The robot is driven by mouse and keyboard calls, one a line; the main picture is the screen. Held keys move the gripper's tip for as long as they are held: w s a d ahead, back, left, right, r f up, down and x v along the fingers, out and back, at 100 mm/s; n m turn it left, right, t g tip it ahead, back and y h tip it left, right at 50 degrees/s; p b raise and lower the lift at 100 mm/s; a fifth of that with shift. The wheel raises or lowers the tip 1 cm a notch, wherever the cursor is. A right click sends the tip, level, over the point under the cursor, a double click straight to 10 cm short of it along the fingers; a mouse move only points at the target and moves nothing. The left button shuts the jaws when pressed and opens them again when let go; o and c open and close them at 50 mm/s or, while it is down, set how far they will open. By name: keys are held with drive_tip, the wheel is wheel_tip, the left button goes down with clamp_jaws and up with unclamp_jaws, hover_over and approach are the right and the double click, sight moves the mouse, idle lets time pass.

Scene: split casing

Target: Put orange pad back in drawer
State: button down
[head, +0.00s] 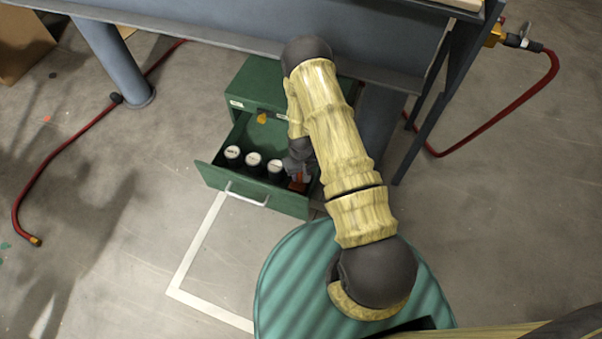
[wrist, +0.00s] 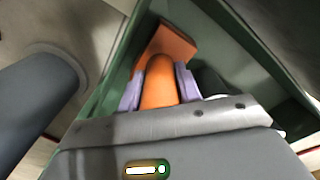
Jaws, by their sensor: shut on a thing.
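The orange pad (wrist: 170,45) has a flat block and a rounded grip. My gripper (wrist: 159,90) is shut on the rounded grip, with a pale purple finger on each side of it. In the head view the pad (head: 297,184) shows as a small reddish patch at the right end of the open drawer (head: 262,199), largely hidden by my arm. My gripper is at or inside that right end, close to the side wall. I cannot tell whether the pad touches the drawer floor.
Three dark canisters with white lids (head: 253,159) stand in the drawer, left of my gripper. The green cabinet (head: 250,88) sits under a grey bench (head: 240,35). A bench leg (head: 115,62) and red hoses (head: 72,138) are nearby.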

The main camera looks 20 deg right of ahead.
drive_tip(key=shift+f, duration=0.15)
drive_tip(key=c, duration=1)
unclamp_jaws()
drive_tip(key=shift+o, duration=0.2)
wheel_tip(320, 180, up, 12)
drive_tip(key=p, duration=0.6)
drive_tip(key=shift+r, duration=0.2)
